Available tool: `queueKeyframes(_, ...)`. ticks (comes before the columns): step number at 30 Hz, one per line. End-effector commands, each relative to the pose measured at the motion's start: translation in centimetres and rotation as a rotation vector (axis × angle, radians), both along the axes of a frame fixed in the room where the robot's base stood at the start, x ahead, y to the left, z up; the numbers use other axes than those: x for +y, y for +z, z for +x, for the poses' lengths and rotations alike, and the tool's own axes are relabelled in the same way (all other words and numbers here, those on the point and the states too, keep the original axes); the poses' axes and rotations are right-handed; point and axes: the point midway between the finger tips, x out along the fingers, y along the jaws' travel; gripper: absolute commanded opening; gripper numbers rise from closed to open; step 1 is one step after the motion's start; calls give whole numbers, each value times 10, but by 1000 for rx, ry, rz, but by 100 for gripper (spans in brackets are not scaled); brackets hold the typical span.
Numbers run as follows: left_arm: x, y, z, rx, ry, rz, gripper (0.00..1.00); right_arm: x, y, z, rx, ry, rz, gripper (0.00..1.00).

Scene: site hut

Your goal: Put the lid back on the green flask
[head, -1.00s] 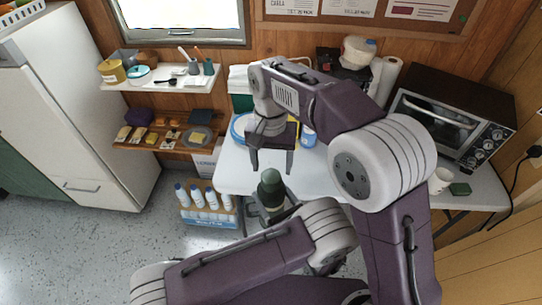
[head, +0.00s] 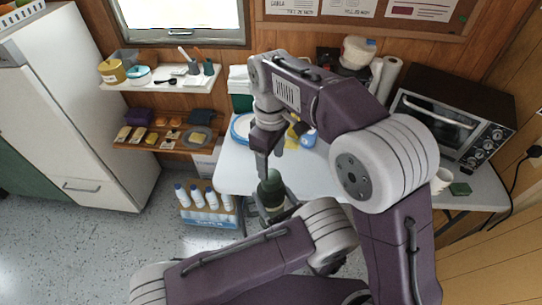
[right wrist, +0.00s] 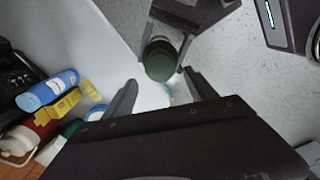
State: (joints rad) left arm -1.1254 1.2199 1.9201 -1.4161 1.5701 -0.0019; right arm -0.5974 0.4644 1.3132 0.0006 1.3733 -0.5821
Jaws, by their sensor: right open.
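The green flask (head: 271,188) stands upright off the front edge of the table, its rounded dark green top facing up. I cannot tell whether that top is the lid; no separate lid shows. My left gripper (head: 273,212) has its fingers around the flask's body, partly hidden by my arm. In the right wrist view the flask (right wrist: 160,62) shows between the left gripper's fingers. My right gripper (head: 264,172) is above the flask, seen nearly edge-on. In the right wrist view its fingers (right wrist: 163,95) are apart, with nothing held between them.
The white table (head: 235,170) carries a blue-rimmed plate, a blue bottle (right wrist: 47,90), yellow items and a toaster oven (head: 450,115). A crate of white bottles (head: 208,215) stands on the floor at left. Shelves hang on the wall above it.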

Motion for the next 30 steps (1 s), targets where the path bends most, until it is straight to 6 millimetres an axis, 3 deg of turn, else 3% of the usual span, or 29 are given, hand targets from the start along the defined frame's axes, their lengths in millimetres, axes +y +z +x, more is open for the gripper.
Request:
queueKeyframes(12,0,1,0,-2,0,0,0,-1,-64,-1,3,-1,-2,66)
queueKeyframes(24,0,1,0,-2,0,0,0,-1,-72,-1,0,-1,0,66)
queueKeyframes(26,0,1,0,-2,0,0,0,-1,-72,-1,0,-1,0,52)
queueKeyframes(30,0,1,0,-2,0,0,0,-1,-72,-1,0,-1,0,13)
